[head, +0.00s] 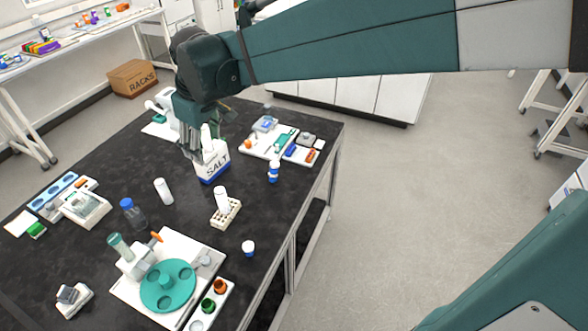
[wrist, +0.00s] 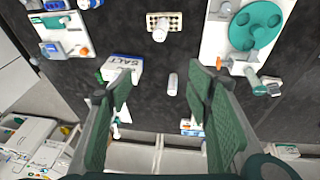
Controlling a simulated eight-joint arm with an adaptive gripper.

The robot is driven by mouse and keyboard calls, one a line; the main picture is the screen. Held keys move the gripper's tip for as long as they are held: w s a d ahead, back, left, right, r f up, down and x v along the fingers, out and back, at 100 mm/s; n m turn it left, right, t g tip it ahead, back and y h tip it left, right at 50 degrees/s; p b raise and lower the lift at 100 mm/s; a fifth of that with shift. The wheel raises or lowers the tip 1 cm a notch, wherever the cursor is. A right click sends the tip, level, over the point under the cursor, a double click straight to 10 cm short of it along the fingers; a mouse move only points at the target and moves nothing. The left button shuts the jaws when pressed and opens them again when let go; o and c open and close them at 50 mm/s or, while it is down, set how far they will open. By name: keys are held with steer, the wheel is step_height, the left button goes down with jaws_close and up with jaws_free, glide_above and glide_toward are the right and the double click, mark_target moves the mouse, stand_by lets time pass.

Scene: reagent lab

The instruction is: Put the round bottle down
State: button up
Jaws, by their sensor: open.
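My gripper (head: 192,152) is open above the back half of the black bench, beside the white and blue SALT container (head: 212,163). Its fingers (wrist: 163,82) are spread in the wrist view, and I see nothing held between them. A clear round bottle with a blue cap (head: 132,212) stands upright on the bench, nearer the front left and apart from my gripper; I cannot make it out in the wrist view. A plain white cylinder (head: 163,191) stands near it; it also shows beyond the fingertips in the wrist view (wrist: 172,84).
A rack (head: 226,213) holds a white bottle. A teal round rotor (head: 168,286) sits on a white board at the front. A blue and white bottle (head: 273,171) stands near the right edge. Trays with small items lie left and back right. Bare bench lies around the white cylinder.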

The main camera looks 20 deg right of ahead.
steer(key=s+d+f+m+t, duration=0.1)
steer(key=s+d+m, duration=0.3)
steer(key=s+d, duration=0.6)
steer(key=s+d+f+m+t+h, duration=0.1)
steer(key=s+d+m, duration=0.3)
steer(key=s+d, duration=0.6)
steer(key=s+f+t, duration=0.1)
steer(key=s, duration=0.3)
steer(key=shift+s+d+m+t, duration=0.2)
steer(key=shift+d+m+t, duration=0.1)
steer(key=shift+t, duration=0.1)
